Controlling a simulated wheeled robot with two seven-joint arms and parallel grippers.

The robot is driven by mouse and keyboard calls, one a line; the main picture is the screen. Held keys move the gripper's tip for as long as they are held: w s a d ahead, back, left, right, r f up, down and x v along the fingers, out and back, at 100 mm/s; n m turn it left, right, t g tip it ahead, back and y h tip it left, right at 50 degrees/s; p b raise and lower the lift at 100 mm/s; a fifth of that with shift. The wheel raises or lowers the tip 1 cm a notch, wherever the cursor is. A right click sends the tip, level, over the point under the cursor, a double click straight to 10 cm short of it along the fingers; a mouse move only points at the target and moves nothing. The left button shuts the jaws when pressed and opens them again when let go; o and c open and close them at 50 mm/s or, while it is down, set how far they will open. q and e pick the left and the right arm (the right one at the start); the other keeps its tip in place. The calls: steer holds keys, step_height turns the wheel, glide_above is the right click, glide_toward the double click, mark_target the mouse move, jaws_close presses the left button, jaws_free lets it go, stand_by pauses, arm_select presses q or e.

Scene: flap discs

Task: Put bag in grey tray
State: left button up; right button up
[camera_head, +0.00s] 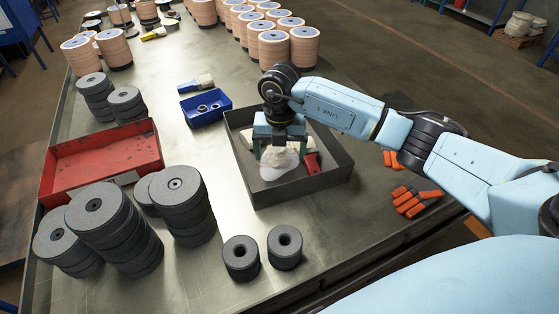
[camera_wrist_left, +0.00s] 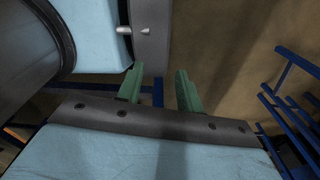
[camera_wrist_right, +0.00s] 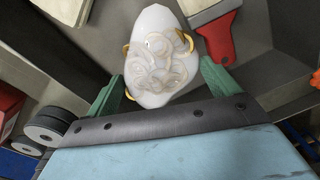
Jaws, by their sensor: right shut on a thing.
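The white bag (camera_head: 277,163) is inside the walls of the dark grey tray (camera_head: 310,187) in the head view. My right gripper (camera_head: 277,152) points down over the tray and is shut on the bag. In the right wrist view the bag (camera_wrist_right: 157,58) sits between the green fingers (camera_wrist_right: 155,92), with yellow bits at its sides. I cannot tell whether it rests on the tray floor. My left gripper shows only in the left wrist view, where its green fingers (camera_wrist_left: 160,90) are apart with nothing between them.
A red-handled tool (camera_head: 312,164) lies in the tray beside the bag. A blue bin (camera_head: 205,107), a red tray (camera_head: 100,160) and stacks of grey discs (camera_head: 182,205) stand to the left. Orange-handled items (camera_head: 415,200) lie to the right. Wooden-coloured disc stacks (camera_head: 273,48) stand behind.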

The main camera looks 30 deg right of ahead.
mark_target(280, 162)
step_height(280, 162, down, 4)
steer(key=shift+f, duration=0.1)
steer(key=o, duration=0.9)
arm_select(q)
steer(key=shift+w+f, duration=0.1)
steer(key=shift+w, duration=0.65)
steer(key=shift+r, duration=0.25)
arm_select(e)
step_height(280, 162, up, 12)
steer(key=shift+r, duration=0.1)
